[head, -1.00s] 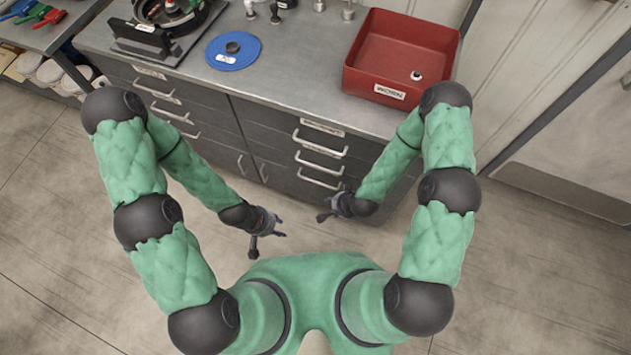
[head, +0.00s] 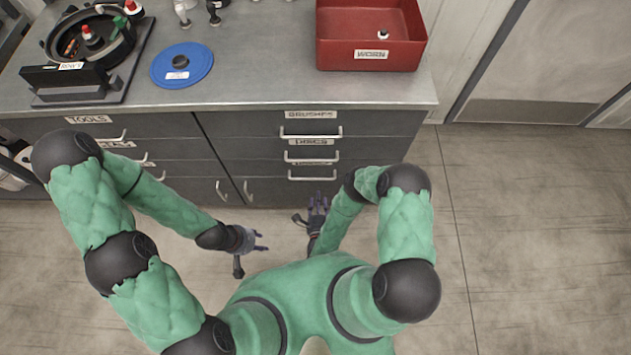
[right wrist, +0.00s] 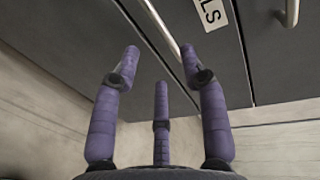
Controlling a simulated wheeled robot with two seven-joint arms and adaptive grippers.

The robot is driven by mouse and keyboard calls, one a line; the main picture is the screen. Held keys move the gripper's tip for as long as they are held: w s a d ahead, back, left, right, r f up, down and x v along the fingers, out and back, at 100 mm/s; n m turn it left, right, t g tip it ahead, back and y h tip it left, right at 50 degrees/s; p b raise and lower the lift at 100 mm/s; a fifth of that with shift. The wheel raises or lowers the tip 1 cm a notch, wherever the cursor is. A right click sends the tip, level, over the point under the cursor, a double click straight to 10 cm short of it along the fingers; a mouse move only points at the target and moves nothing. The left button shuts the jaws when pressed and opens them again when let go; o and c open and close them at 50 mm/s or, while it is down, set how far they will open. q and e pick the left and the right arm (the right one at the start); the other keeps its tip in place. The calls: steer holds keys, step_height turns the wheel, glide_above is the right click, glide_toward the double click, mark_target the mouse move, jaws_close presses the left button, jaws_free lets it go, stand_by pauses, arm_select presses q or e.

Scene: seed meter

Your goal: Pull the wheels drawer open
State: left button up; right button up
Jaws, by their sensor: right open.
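The cabinet's right stack has a drawer labelled BRUSHES, one labelled DISCS and a lowest drawer with a bar handle (head: 312,178); I cannot read the lowest label in the head view. In the right wrist view a label ending in "LS" (right wrist: 210,14) shows on a dark drawer front, with a metal bar handle (right wrist: 162,28) to its left. My right gripper (head: 318,205) is open and empty, just in front of and below the right stack, fingers towards it. Its fingers (right wrist: 160,75) touch no handle. My left gripper (head: 256,243) is open and empty, further left, away from the drawers.
A left stack has a TOOLS drawer (head: 90,120). The worktop (head: 260,85) holds a red WORN bin (head: 370,35), a blue disc (head: 182,66) and a round black device (head: 95,40). The floor at right is clear.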

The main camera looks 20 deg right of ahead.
mark_target(318, 179)
steer(key=b+x, duration=0.2)
steer(key=x, duration=0.8)
steer(key=shift+w+b, duration=0.1)
steer(key=shift+b, duration=0.3)
jaws_close()
